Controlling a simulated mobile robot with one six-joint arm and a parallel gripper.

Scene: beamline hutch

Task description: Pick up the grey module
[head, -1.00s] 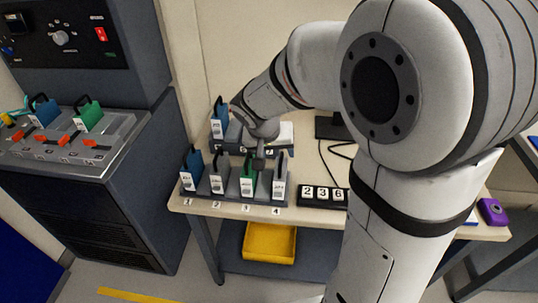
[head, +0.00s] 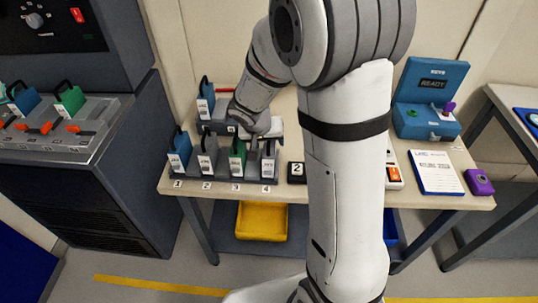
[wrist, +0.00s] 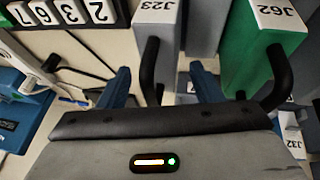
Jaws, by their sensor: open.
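A grey module (head: 268,160) with a white label and black handle stands upright above number 4 in the front rack. Another grey module (head: 208,161) stands above number 2. In the wrist view, the grey module labelled J23 (wrist: 157,15) is beside the green module labelled J62 (wrist: 250,50). My gripper (head: 262,131) is over the right end of the rack, partly hidden by its own wrist in the head view. In the wrist view my gripper (wrist: 160,78) is open, and J23's black handle shows between its fingers. Contact cannot be told.
A blue module (head: 178,152) and a green module (head: 237,160) share the front rack. Another blue module (head: 206,100) stands in the rear rack. A digit display (wrist: 62,14) is beside J23. A blue key box (head: 430,100), clipboard (head: 436,172) and purple object (head: 479,182) are at right.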

